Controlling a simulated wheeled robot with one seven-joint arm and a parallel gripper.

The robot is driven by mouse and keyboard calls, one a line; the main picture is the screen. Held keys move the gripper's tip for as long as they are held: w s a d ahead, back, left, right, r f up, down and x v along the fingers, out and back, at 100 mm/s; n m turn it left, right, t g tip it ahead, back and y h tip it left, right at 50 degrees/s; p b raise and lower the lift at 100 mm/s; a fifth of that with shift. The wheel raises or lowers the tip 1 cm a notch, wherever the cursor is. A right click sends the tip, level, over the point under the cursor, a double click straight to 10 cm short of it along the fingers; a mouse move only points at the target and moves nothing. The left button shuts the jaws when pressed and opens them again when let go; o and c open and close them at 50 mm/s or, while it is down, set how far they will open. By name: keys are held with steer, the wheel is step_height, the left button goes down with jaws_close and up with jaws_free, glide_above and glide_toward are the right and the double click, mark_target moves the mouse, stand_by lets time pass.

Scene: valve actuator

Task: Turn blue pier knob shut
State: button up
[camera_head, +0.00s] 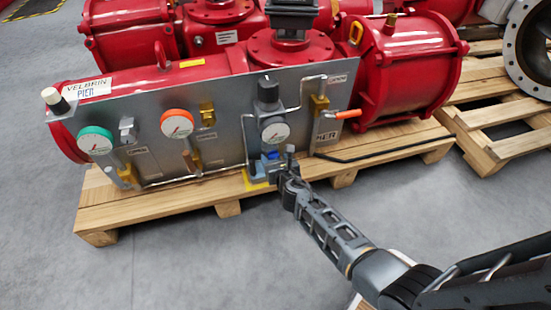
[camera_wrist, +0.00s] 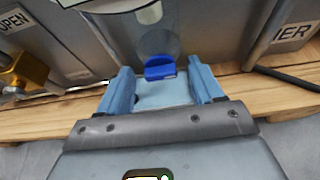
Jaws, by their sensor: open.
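The blue knob (camera_wrist: 160,68) shows in the wrist view at the lower end of a grey body on the panel. My gripper (camera_wrist: 160,76) is open, with one pale blue finger on each side of the knob and a visible gap on both sides. The knob looks level with the fingertips; the exact depth is hard to tell. In the head view, a small blue patch of the knob (camera_head: 271,155) shows below the middle gauge, and my gripper (camera_head: 274,168) is right by it, partly hiding that spot.
The grey panel (camera_head: 225,130) carries gauges, brass fittings and thin pipes. An orange-handled lever (camera_head: 348,114) is to the right. A black cable (camera_head: 385,151) runs along the wooden pallet (camera_head: 180,212). A second pallet (camera_head: 510,147) stands at right.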

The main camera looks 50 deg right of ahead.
steer(key=p+v, duration=0.3)
steer(key=v, duration=0.4)
steer(key=shift+s+a, duration=0.2)
steer(key=shift+s, duration=0.1)
steer(key=shift+r, duration=0.1)
stand_by(0.3)
